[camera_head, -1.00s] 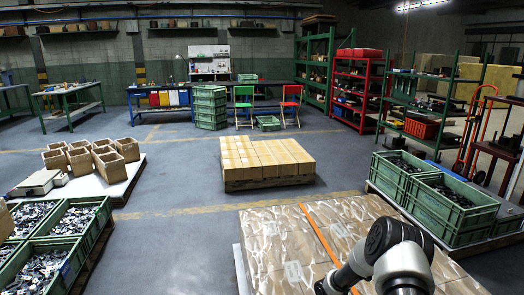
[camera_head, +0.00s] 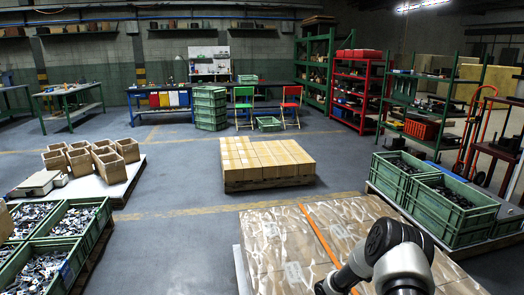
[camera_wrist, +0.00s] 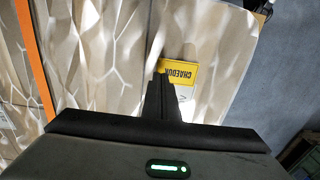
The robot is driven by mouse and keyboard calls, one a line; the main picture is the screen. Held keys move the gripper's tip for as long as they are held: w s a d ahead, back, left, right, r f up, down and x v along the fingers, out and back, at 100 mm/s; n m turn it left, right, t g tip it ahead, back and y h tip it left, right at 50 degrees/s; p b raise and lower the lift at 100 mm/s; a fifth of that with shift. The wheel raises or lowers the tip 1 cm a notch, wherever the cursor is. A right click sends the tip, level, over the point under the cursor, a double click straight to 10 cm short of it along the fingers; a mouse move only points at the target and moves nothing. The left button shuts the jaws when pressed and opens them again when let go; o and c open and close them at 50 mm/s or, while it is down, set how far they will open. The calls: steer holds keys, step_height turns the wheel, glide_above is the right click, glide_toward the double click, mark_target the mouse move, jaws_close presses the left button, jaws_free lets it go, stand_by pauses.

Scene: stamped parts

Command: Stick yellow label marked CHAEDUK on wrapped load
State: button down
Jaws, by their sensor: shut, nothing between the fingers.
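The wrapped load (camera_head: 282,245) is a wide stack under wrinkled clear film in the lower right of the head view, with an orange strap (camera_head: 321,236) across it. Its film-covered surface (camera_wrist: 95,60) fills much of the wrist view. The yellow label (camera_wrist: 184,72) reads CHAEDU in black, with its end hidden by my gripper's fingers. It appears to lie flat against the load, with a white area just below it. My gripper (camera_wrist: 161,78) is shut and empty, its tips at the label's left edge. In the head view my arm hides the gripper and label.
Green crates (camera_head: 449,206) of parts stand to the right of the load. A pallet of cartons (camera_head: 262,162) stands beyond it, and crates of metal parts (camera_head: 76,222) at the left. Grey floor (camera_head: 170,235) lies clear between them.

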steer(key=shift+f, duration=0.2)
steer(key=shift+f+b, duration=0.75)
steer(key=shift+b, duration=0.15)
steer(key=shift+r, duration=0.1)
step_height(320, 180, up, 7)
steer(key=p, duration=0.4)
